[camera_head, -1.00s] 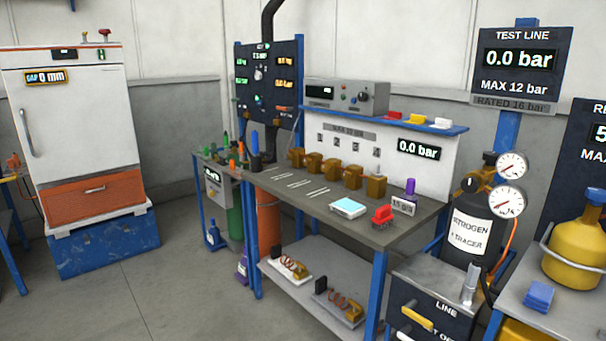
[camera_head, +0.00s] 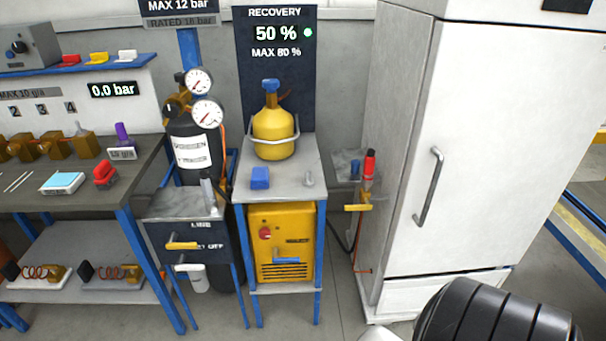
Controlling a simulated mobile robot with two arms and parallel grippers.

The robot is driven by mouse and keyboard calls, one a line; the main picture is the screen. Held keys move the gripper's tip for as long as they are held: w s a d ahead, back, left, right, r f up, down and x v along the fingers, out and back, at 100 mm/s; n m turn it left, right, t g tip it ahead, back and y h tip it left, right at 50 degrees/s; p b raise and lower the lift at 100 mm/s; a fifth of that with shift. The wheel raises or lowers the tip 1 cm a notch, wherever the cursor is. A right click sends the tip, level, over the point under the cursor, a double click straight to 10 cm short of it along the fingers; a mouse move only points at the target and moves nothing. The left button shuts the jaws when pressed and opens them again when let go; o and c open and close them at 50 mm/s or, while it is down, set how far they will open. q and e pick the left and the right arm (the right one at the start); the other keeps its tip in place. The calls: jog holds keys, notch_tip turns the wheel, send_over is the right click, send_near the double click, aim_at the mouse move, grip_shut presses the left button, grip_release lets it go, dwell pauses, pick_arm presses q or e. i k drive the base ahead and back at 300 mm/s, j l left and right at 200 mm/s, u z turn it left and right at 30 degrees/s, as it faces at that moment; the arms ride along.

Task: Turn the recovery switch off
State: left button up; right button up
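The recovery sign (camera_head: 274,75) stands behind a small stand and reads 50 %, MAX 80 %, with a green light (camera_head: 308,32) lit. A yellow recovery unit (camera_head: 290,224) sits below the stand's grey top. Its front carries a red knob (camera_head: 265,233) and, lower, a blue lever (camera_head: 291,260) lying about level. I cannot tell for sure which of these is the recovery switch, and its marking is too small to read. A yellow cylinder (camera_head: 268,132) with a blue valve stands on the top. Neither gripper is in view; a dark ribbed part of my arm shows at the bottom right.
A tall white cabinet (camera_head: 500,130) stands right of the stand, with a red-topped brass fitting (camera_head: 366,185) between them. Left are a black nitrogen cylinder (camera_head: 190,135), a dark LINE box (camera_head: 180,243) with a yellow lever, and a workbench (camera_head: 100,190). Floor shows in front.

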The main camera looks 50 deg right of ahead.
aim_at(264, 234)
jog(key=z, duration=1.3)
